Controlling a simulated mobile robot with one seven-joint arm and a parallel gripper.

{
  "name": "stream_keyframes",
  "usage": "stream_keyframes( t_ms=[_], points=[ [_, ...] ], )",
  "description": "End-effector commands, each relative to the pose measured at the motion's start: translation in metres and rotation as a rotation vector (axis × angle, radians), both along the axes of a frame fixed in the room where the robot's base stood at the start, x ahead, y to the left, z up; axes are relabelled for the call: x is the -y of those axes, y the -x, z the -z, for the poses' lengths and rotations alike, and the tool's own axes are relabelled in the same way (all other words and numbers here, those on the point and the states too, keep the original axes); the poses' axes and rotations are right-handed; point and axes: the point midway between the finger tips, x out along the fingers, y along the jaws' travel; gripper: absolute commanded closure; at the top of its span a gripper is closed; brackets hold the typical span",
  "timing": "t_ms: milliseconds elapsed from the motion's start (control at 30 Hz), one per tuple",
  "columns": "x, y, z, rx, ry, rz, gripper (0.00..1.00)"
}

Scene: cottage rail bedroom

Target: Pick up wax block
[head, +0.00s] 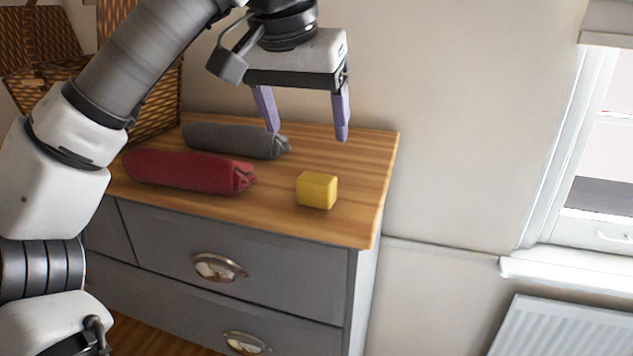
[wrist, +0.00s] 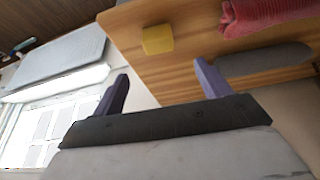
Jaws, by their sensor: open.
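The wax block (head: 316,190) is a small yellow block on the wooden top of the grey dresser, near its right front corner. It also shows in the wrist view (wrist: 157,39), beyond the fingertips and between them from left to right. My gripper (head: 308,136) is open and empty, with its two purple fingers pointing down. In the head view it hangs above the dresser top, higher in the picture than the block and apart from it. My gripper also shows in the wrist view (wrist: 160,70). Nothing hides the block.
A rolled red cloth (head: 188,172) and a rolled grey cloth (head: 236,140) lie left of the block on the dresser top (head: 275,211). A wicker basket (head: 155,98) stands at the back left. The wall is behind; a window and radiator (head: 560,328) are right.

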Motion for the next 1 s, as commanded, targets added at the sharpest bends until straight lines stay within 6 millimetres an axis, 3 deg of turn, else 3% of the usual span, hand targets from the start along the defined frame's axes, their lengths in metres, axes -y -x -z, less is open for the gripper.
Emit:
stream_keyframes(
  t_ms=[300, 567, 800, 1000],
  points=[
    [0.008, -0.02, 0.052, -0.001, 0.002, 0.001, 0.24],
    [0.011, -0.026, 0.07, -0.001, 0.003, 0.0, 0.24],
    [0.015, -0.036, 0.102, -0.001, 0.003, 0.001, 0.24],
    [0.016, -0.039, 0.11, 0.001, 0.002, 0.001, 0.24]
  ],
)
